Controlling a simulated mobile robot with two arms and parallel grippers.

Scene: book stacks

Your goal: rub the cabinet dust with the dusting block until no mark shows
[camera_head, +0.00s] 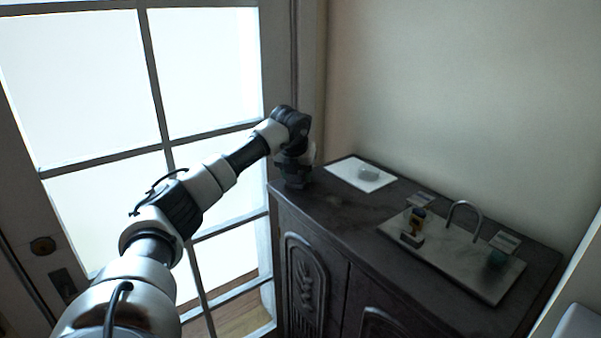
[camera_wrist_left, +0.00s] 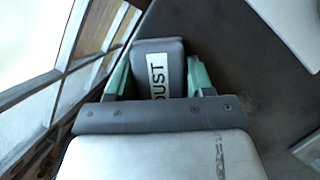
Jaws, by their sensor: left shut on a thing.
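The dark cabinet (camera_head: 350,222) stands against the wall, with carved doors at its front. My left gripper (camera_head: 297,180) is at the far left corner of its top, pointing down. In the left wrist view its two green fingers are shut on the grey dusting block (camera_wrist_left: 158,48), which has a white label reading "DUST". The block's underside is hidden, so I cannot tell whether it touches the top. A faint pale dust mark (camera_head: 334,199) shows on the cabinet top, just right of the gripper. My right gripper is not in view.
A glazed door (camera_head: 205,75) is at left.

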